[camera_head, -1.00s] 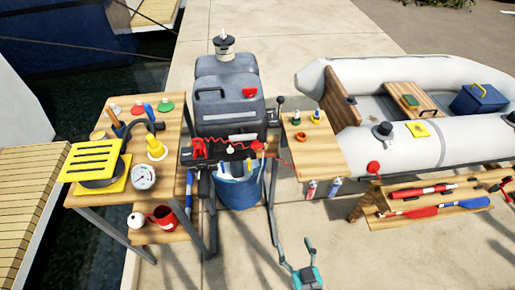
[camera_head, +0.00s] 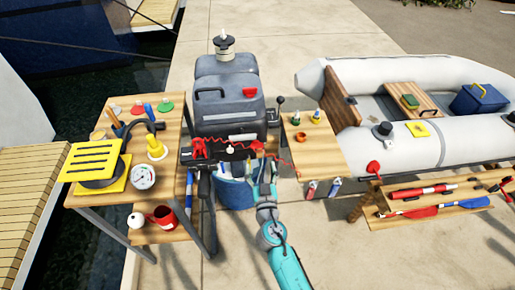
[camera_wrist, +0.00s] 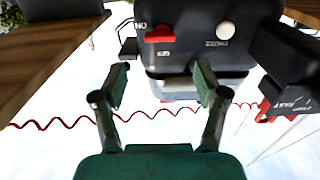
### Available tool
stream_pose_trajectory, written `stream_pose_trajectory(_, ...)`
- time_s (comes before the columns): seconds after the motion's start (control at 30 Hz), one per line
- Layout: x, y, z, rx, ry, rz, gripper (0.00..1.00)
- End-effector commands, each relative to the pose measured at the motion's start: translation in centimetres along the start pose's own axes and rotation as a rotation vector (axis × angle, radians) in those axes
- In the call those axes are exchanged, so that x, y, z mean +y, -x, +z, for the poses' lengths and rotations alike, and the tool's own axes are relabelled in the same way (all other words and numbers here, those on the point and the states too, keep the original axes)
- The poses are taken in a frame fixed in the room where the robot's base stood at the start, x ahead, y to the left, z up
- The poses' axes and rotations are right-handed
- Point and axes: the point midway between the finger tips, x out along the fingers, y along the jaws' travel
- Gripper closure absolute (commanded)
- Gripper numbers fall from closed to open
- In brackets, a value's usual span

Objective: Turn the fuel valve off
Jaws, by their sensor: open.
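The fuel valve shows as a red lever (camera_wrist: 159,34) on the dark panel of the outboard motor, in the wrist view. A small pale label beside it seems to read ON, upside down. My gripper (camera_wrist: 160,80) is open and empty, its two fingers spread below the lever and apart from it in the picture. In the head view my gripper (camera_head: 262,168) is just in front of the motor's lower front, at its right side, and partly hides that area.
A white knob (camera_wrist: 225,31) sits beside the lever. A red coiled cord (camera_wrist: 70,122) crosses beyond my fingers to a red clip (camera_wrist: 272,108). A blue bucket (camera_head: 234,192) stands under the motor (camera_head: 228,103). Wooden tables flank it, the right one (camera_head: 318,155) close to my arm.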

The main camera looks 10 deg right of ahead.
Motion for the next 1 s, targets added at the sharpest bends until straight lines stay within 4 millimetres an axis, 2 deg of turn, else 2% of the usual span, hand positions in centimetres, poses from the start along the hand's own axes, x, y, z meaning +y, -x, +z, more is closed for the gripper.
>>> stream_pose_trajectory(0.3,0.1,-5.6,-0.1,0.001,0.001,0.001,0.27)
stream_pose_trajectory(0.5,0.1,-8.0,-0.1,0.001,0.001,0.001,0.27)
stream_pose_trajectory(0.7,0.0,-9.0,-0.1,0.001,0.001,0.000,0.27)
stream_pose_trajectory(0.97,0.0,-9.0,-0.1,0.001,0.001,0.000,0.27)
stream_pose_trajectory(1.0,0.0,-9.0,-0.1,0.001,0.001,0.000,0.35)
